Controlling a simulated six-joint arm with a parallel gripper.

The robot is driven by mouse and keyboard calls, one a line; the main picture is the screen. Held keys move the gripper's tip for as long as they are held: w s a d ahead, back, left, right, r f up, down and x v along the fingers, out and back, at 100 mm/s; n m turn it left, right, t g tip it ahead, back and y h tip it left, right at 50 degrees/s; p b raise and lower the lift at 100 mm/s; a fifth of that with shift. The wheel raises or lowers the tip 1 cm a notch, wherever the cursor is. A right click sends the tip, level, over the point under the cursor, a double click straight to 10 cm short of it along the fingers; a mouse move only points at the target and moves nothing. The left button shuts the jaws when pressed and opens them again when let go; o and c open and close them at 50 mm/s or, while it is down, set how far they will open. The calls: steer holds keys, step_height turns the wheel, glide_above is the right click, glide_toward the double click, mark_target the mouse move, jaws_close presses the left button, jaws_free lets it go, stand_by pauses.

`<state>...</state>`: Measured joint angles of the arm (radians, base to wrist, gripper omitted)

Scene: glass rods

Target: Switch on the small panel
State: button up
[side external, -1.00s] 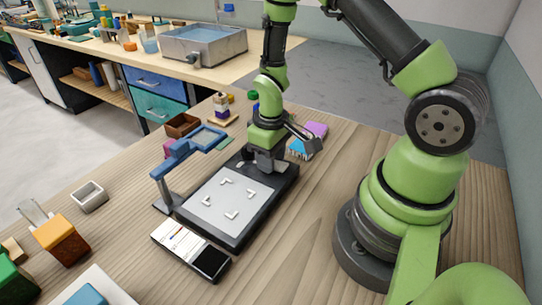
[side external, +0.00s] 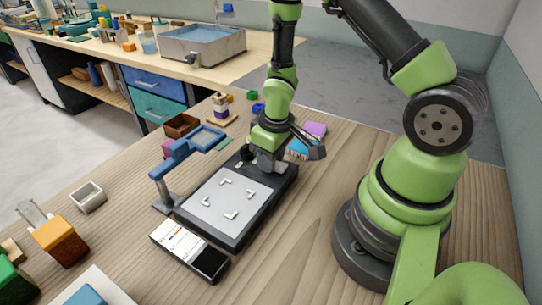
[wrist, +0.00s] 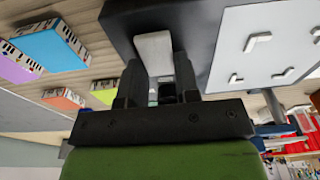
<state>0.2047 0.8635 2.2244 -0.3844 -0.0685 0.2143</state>
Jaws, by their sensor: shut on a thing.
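The small panel (side external: 225,203) is a dark slab with a pale grey face carrying several white corner marks. It lies flat on the wooden table, and part of it shows in the wrist view (wrist: 270,45). My gripper (side external: 265,163) is down at the panel's far end. In the wrist view, my gripper (wrist: 158,75) has its fingers on either side of a pale grey tab (wrist: 153,50) on the dark frame, and is shut on it. A small dark knob (side external: 247,153) shows just left of my gripper. The fingertips are mostly hidden in the side view.
A blue angled stand (side external: 175,160) is at the panel's left edge. A white-and-black device (side external: 190,248) lies in front. Coloured boxes, including a purple one (side external: 316,129), sit behind my gripper. The table right of the panel is clear.

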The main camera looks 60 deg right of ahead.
steer(key=o, duration=0.9)
steer(key=shift+w+d+g, duration=0.1)
steer(key=shift+d+g, duration=0.05)
steer(key=shift+g, duration=0.15)
steer(key=shift+w+r+g, duration=0.1)
steer(key=shift+g, duration=0.2)
steer(key=s+a+r+m+t, duration=0.1)
steer(key=s+a+r+t, duration=0.1)
steer(key=r, duration=0.9)
steer(key=s+a+r+m+t, duration=0.1)
steer(key=s+a+r+t, duration=0.15)
steer(key=r, duration=0.95)
steer(key=shift+s+a+r+m+t+y, duration=0.4)
steer(key=shift+s+r, duration=0.3)
steer(key=shift+s, duration=0.35)
steer(key=shift+s+a+r+m+t+y, duration=0.2)
steer(key=shift+s+a+r+t, duration=0.15)
steer(key=shift+s+a+r, duration=0.55)
steer(key=shift+s+a+r+m+t+y, duration=0.3)
steer(key=shift+s+r+t, duration=0.15)
steer(key=shift+s, duration=0.8)
